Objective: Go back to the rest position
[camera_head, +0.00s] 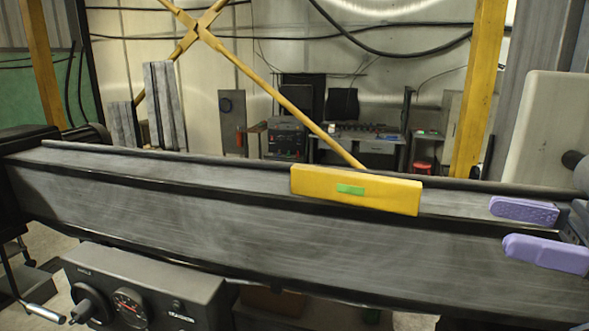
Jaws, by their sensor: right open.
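My right gripper (524,232) comes in from the right edge. Its two purple fingers are spread apart with nothing between them. A yellow block (390,192) with a green patch on its front stands on the grey boom (200,215), left of the gripper and apart from it. My left gripper does not show.
The long boom runs across the whole view. A dark control box (150,290) with a gauge and knobs is below it at lower left. A yellow post (478,90) rises behind the boom at right. A desk with equipment (365,140) stands far behind.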

